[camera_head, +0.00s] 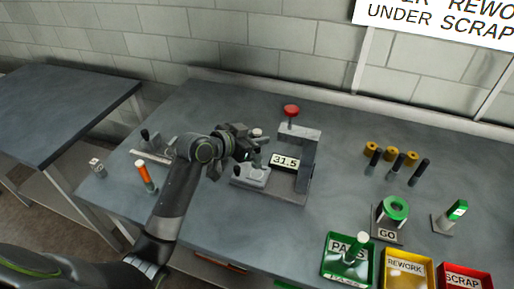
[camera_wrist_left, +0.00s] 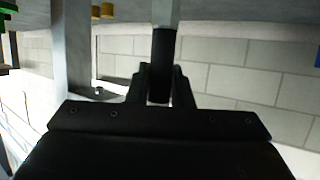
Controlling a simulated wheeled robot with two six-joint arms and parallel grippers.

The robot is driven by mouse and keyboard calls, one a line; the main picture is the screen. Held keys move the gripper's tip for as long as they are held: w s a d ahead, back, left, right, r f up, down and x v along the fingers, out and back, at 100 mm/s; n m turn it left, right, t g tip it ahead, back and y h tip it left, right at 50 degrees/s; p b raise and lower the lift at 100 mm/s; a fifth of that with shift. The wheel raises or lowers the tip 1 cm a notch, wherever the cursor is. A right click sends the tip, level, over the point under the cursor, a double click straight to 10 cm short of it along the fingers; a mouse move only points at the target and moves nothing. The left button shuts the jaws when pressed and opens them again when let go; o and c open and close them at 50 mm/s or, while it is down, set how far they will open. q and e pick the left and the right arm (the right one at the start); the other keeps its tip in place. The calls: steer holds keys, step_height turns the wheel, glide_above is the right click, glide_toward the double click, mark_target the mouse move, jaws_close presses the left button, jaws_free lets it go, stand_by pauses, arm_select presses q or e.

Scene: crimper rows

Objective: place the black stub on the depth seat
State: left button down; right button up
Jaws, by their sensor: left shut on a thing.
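My left gripper (camera_head: 250,150) is over the left part of the grey gauge stand, close beside its display (camera_head: 285,162), which reads 31.5. In the left wrist view the gripper (camera_wrist_left: 160,88) is shut on the black stub (camera_wrist_left: 162,50), a dark cylinder between its fingers. In the head view the stub is mostly hidden by the gripper. A low grey block (camera_head: 256,177), which looks like the depth seat, is just below the gripper on the stand's base. I cannot tell whether the stub touches it. My right gripper is not in view.
The stand has a red knob (camera_head: 291,111) on top. Right of it are several dark pegs (camera_head: 395,172), gold rings (camera_head: 391,153) and a green GO ring (camera_head: 394,208). Green (camera_head: 335,270), yellow (camera_head: 392,280) and red (camera_head: 447,282) bins line the front.

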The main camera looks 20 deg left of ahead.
arm_select(q)
step_height(320, 180, down, 3)
steer(key=shift+f, duration=0.25)
steer(key=shift+f, duration=0.1)
steer(key=c, duration=1.7)
jaws_free()
steer(key=shift+f, duration=0.15)
steer(key=shift+c, duration=0.2)
steer(key=o, duration=0.5)
steer(key=shift+c, duration=0.2)
